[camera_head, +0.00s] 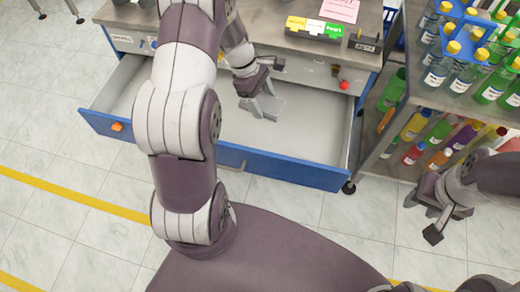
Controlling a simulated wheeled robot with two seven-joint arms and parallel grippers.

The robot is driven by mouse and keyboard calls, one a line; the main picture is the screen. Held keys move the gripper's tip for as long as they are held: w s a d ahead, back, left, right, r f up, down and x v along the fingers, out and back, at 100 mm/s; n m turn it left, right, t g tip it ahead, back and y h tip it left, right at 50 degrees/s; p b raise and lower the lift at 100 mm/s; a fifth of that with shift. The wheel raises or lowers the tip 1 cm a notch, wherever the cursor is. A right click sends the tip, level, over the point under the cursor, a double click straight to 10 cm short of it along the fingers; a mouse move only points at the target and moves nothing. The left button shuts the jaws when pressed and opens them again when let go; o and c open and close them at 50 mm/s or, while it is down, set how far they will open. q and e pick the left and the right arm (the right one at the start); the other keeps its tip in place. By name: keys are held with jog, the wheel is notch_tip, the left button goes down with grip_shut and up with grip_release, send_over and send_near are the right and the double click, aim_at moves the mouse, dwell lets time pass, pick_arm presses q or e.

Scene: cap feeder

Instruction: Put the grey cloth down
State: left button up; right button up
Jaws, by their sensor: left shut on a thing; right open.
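A grey cloth (267,107) is at my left gripper (258,86), over the open drawer (312,137) with the blue front. My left gripper is shut on the cloth. I cannot tell whether the cloth touches the drawer floor. My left arm crosses in front of the drawer and hides part of its left half. My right gripper (432,212) is open and empty at the right, over the tiled floor, below the bottle shelf.
A shelf (398,150) with several bottles stands at the right. The visible drawer floor around the cloth is clear. A red knob (344,85) sits on the bench front.

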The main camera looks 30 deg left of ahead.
pick_arm(q)
jog(key=n+b, duration=0.2)
jog(key=b, duration=0.2)
send_over(264, 136)
jog(key=a, duration=0.1)
notch_tip(264, 136, down, 7)
jog(key=shift+t, duration=0.4)
notch_tip(264, 136, down, 9)
jog(key=shift+s+a+f+b, duration=0.15)
jog(key=shift+b, duration=1)
pick_arm(e)
notch_tip(264, 136, down, 9)
jog(key=shift+f, duration=0.1)
